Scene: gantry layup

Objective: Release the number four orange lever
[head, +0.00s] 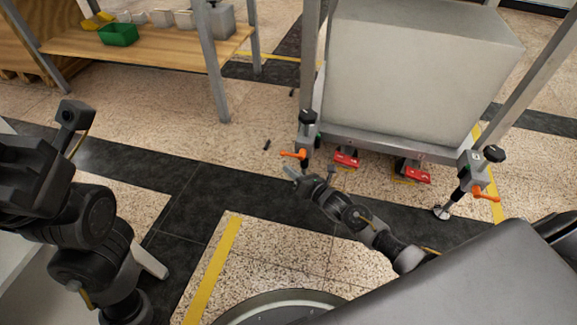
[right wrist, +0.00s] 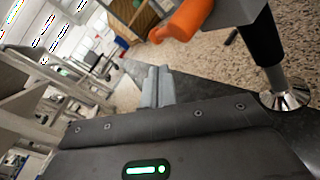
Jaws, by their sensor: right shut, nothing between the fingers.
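My right gripper (head: 290,172) is shut and empty, just below an orange lever (head: 293,154) on the left leg of the grey-block stand. In the right wrist view the closed grey fingers (right wrist: 156,88) lie below and left of the orange lever (right wrist: 183,22), with a gap between them. The lever sticks out to the left from its clamp. A second orange lever (head: 485,193) hangs tilted on the right leg. I cannot read a number by either lever. My left arm is at the left edge; its fingers do not show.
The stand carries a large grey block (head: 410,65). Red parts (head: 345,160) lie under its front edge. A metal foot (right wrist: 287,97) stands right of the fingers. A wooden bench (head: 150,48) with a green bin (head: 118,34) is at the back left. Open floor lies between.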

